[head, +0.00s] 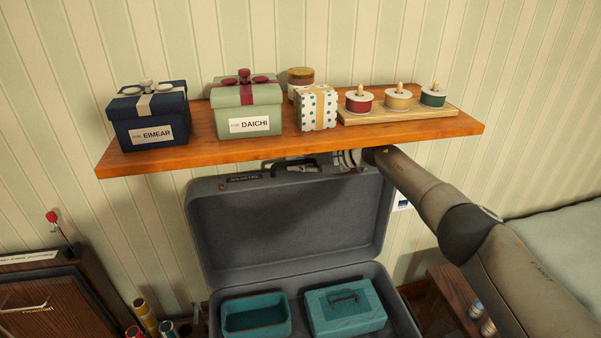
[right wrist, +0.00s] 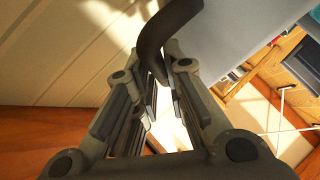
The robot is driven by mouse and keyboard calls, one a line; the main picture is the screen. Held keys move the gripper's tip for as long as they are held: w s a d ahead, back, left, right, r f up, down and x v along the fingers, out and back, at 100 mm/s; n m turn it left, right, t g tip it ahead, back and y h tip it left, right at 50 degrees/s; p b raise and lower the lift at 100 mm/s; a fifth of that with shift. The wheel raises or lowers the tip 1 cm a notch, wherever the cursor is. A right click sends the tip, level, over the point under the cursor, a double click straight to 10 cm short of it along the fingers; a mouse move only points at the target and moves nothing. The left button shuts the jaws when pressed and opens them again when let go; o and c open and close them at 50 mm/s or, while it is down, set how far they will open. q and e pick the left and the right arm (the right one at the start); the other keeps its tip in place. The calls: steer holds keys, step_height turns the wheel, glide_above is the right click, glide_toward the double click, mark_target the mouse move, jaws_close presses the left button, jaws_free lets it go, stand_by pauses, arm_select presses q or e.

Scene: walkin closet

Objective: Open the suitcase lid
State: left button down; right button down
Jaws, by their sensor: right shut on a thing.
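The grey suitcase (head: 402,312) stands open below the shelf. Its lid (head: 290,220) is raised close to upright, with the dark inside facing me. My right gripper (head: 318,161) is at the lid's top edge, just under the shelf, shut on the dark suitcase handle (head: 280,164). In the right wrist view the curved handle (right wrist: 152,45) passes between the fingers of my right gripper (right wrist: 163,88). The suitcase base holds a teal open box (head: 256,316) and a teal case with a handle (head: 345,306). My left gripper is not in view.
The wooden shelf (head: 210,148) lies right above the lid and carries gift boxes, a jar and a spool rack (head: 410,110). A dark wooden cabinet (head: 60,300) is at left. A small wooden stand (head: 455,300) and a pale green surface (head: 560,250) are at right.

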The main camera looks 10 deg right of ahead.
steer(key=shift+w, duration=0.4)
steer(key=shift+w+r, duration=0.1)
steer(key=shift+r, duration=0.05)
steer(key=shift+r, duration=0.1)
steer(key=c, duration=1.5)
jaws_free()
steer(key=shift+s+d+r, duration=0.2)
steer(key=shift+s+d, duration=0.3)
steer(key=s+d, duration=0.2)
steer(key=d, duration=0.1)
steer(key=s+d, duration=0.5)
steer(key=d, duration=0.1)
steer(key=shift+s+d, duration=0.15)
steer(key=shift+d, duration=0.05)
